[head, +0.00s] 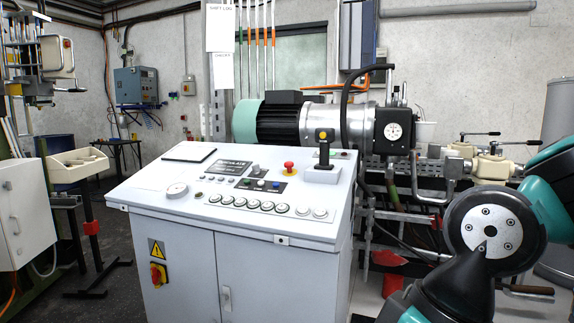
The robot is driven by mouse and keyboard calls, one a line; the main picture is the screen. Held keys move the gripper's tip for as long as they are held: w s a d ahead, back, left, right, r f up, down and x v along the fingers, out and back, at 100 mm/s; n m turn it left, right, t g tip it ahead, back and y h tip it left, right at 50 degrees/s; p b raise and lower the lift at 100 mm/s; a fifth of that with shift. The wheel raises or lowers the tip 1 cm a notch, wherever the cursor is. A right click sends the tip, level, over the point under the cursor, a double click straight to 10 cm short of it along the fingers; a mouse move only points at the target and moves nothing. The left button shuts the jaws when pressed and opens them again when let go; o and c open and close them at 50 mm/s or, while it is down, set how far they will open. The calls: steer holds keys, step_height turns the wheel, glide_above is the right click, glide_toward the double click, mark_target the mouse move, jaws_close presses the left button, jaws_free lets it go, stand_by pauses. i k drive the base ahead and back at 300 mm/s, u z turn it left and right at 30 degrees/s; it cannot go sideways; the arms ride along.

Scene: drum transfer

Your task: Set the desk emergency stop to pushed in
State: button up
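The desk emergency stop (289,168) is a red mushroom button on a yellow base. It sits on the sloped top of the grey control desk (140,197), left of a joystick. Its red head stands above the yellow base; I cannot tell from this view whether it is pushed in or out. My arm shows at the lower right, to the right of the desk and apart from it. My gripper is not in view.
A black joystick (323,150) with a yellow top stands just right of the button. A row of round push buttons (268,206) lies in front. A red and yellow switch (158,275) is on the desk's front. A motor and pump (326,125) stand behind.

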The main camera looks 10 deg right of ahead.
mark_target(288, 164)
steer(key=u, duration=0.4)
steer(key=i, duration=1.7)
steer(key=z, duration=0.25)
